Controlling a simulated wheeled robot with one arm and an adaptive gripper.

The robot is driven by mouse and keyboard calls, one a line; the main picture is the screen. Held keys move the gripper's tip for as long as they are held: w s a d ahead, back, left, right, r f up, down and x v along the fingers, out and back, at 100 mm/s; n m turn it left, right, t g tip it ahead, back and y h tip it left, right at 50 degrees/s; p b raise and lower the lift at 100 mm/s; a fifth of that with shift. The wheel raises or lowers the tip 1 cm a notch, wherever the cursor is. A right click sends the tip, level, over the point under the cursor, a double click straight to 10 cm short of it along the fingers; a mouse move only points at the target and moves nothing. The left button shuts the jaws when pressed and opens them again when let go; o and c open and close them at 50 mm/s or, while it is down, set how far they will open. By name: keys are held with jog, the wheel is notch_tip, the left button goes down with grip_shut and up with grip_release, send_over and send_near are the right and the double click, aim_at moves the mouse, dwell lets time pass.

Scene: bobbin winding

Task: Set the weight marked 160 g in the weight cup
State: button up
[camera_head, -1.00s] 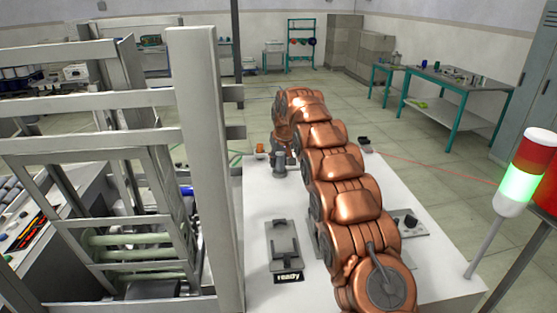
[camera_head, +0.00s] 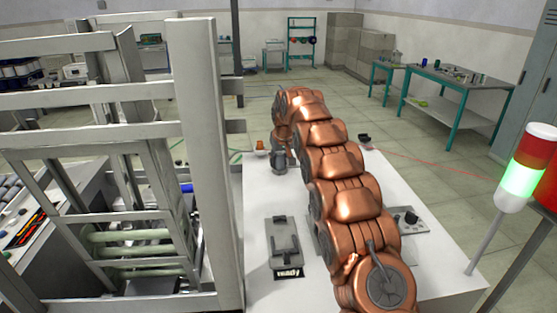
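My copper-coloured arm stretches from the lower right over the white bench (camera_head: 258,220) to its far end. My gripper (camera_head: 279,162) points down at the far left part of the bench. It is small and dark here, and I cannot tell whether its fingers are open or shut. A small orange-brown object (camera_head: 261,147) stands close beside it on the left; I cannot tell what it is. I cannot make out a weight marked 160 g or a weight cup; my arm hides part of the bench.
A grey stand with a "ready" sign (camera_head: 287,273) sits on the near part of the bench. A control plate with a dark knob (camera_head: 409,217) lies right of my arm. A white frame (camera_head: 205,170) rises on the left. A signal tower (camera_head: 522,182) shows green at right.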

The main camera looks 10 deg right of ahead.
jog(key=o, duration=0.5)
jog(key=shift+f, duration=0.2)
jog(key=shift+r, duration=0.15)
jog(key=shift+s+r, duration=0.15)
jog(key=shift+r, duration=0.4)
jog(key=v, duration=1.1)
jog(key=s+g, duration=0.3)
jog(key=s, duration=2.1)
jog(key=s+f+g, duration=0.1)
jog(key=s+f, duration=0.2)
jog(key=s, duration=0.8)
jog(key=s+f+g, duration=0.1)
jog(key=s+f, duration=0.3)
jog(key=s, duration=0.7)
jog(key=s+f+m+g, duration=0.1)
jog(key=s+f, duration=0.3)
jog(key=s, duration=0.8)
jog(key=shift+s+a, duration=0.1)
jog(key=shift+a, duration=0.15)
